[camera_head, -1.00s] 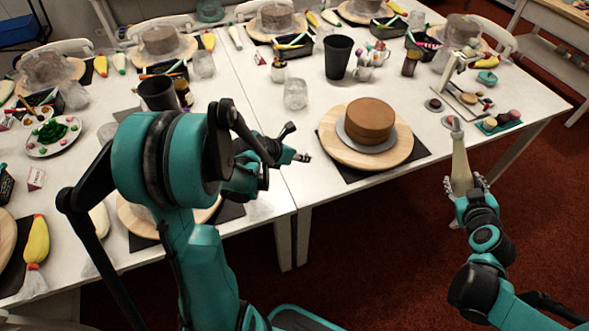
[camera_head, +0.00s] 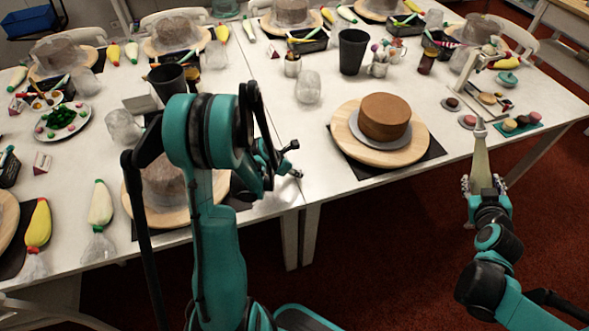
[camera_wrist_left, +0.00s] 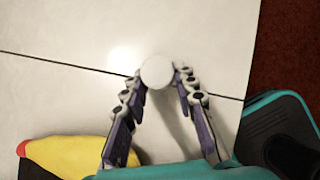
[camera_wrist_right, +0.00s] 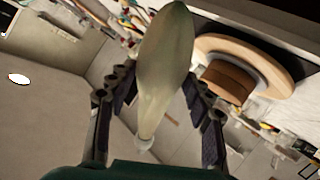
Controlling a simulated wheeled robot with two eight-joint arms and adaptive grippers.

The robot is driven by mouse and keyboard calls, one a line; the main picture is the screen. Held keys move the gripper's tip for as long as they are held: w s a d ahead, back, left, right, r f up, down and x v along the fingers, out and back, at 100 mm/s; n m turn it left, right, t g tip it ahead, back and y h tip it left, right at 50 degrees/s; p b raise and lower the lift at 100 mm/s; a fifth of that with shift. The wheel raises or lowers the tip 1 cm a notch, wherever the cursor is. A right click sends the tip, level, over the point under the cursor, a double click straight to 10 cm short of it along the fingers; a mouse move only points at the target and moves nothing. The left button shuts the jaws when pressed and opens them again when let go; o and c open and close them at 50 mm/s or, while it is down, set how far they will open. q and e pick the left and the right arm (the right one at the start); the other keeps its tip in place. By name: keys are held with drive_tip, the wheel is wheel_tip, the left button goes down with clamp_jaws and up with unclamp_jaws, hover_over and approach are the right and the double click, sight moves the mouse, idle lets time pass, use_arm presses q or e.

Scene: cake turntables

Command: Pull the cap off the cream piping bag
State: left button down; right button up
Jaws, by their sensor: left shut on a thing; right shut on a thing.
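My right gripper (camera_head: 486,185) is shut on the cream piping bag (camera_head: 480,158). The bag stands nearly upright off the table's front edge, its narrow grey tip upward. In the right wrist view the pale bag (camera_wrist_right: 165,60) runs between the fingers (camera_wrist_right: 158,95). My left gripper (camera_head: 294,160) is over the front of the table, left of the brown cake, well apart from the bag. In the left wrist view its fingers (camera_wrist_left: 158,80) are shut on a small white round thing (camera_wrist_left: 157,71), which looks like the cap. The forearm partly hides this gripper in the head view.
A brown cake (camera_head: 384,115) stands on a wooden turntable (camera_head: 345,135) between my grippers. A clear glass (camera_head: 308,88) and a black cup (camera_head: 352,50) are behind it. A small stand with round treats (camera_head: 522,120) is at the right. A yellow piping bag (camera_head: 39,225) lies at the left.

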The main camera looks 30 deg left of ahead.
use_arm(q)
drive_tip(key=shift+f, duration=0.55)
use_arm(e)
drive_tip(key=shift+f, duration=0.55)
use_arm(q)
drive_tip(key=shift+f+b, duration=0.2)
drive_tip(key=shift+b, duration=0.3)
use_arm(e)
drive_tip(key=shift+f, duration=0.25)
use_arm(q)
drive_tip(key=c, duration=1.1)
unclamp_jaws()
drive_tip(key=shift+r, duration=0.1)
use_arm(e)
drive_tip(key=shift+r, duration=0.1)
use_arm(q)
drive_tip(key=shift+r+p, duration=2.05)
drive_tip(key=shift+r, duration=0.9)
use_arm(e)
drive_tip(key=shift+r, duration=1.95)
drive_tip(key=shift+c, duration=0.2)
